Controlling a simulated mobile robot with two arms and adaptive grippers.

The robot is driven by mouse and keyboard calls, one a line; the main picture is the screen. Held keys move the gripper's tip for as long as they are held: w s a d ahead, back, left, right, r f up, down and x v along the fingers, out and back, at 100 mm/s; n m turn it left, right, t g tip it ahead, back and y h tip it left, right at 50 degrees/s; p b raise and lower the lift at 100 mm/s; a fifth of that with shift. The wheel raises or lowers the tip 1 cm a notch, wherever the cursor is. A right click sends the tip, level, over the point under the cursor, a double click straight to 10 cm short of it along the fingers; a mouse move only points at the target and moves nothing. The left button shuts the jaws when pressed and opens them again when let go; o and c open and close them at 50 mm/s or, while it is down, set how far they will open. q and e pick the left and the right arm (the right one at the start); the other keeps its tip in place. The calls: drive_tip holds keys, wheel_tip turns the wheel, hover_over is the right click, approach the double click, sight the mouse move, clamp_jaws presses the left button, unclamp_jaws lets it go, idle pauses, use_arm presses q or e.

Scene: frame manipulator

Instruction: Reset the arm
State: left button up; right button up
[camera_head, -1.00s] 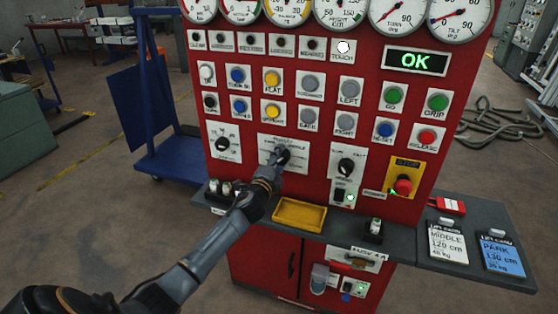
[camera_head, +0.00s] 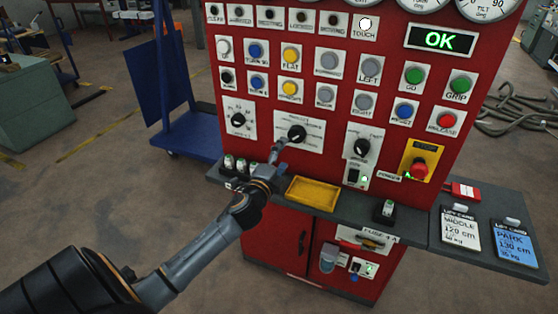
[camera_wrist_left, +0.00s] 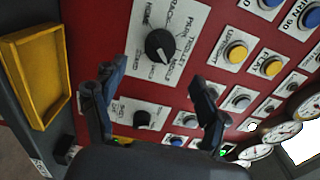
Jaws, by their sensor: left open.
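My left arm reaches in from the left in the head view, and its gripper (camera_head: 278,152) is in front of the red panel (camera_head: 330,140), just below the middle selector knob (camera_head: 297,133). In the left wrist view the gripper (camera_wrist_left: 155,100) is open, with its two fingers spread and nothing between them. The black selector knob (camera_wrist_left: 159,46) shows beyond the fingers, apart from them, on its white label plate. The right gripper is not in view.
A yellow tray (camera_head: 312,193) and small fuses (camera_head: 241,165) sit on the panel's grey ledge. Lift cards (camera_head: 459,232) lie on the shelf at right. A red emergency stop (camera_head: 419,166) is at the panel's right. A blue cart (camera_head: 190,138) stands at left.

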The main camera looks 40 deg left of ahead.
use_arm(q)
drive_tip(key=shift+v, duration=1.15)
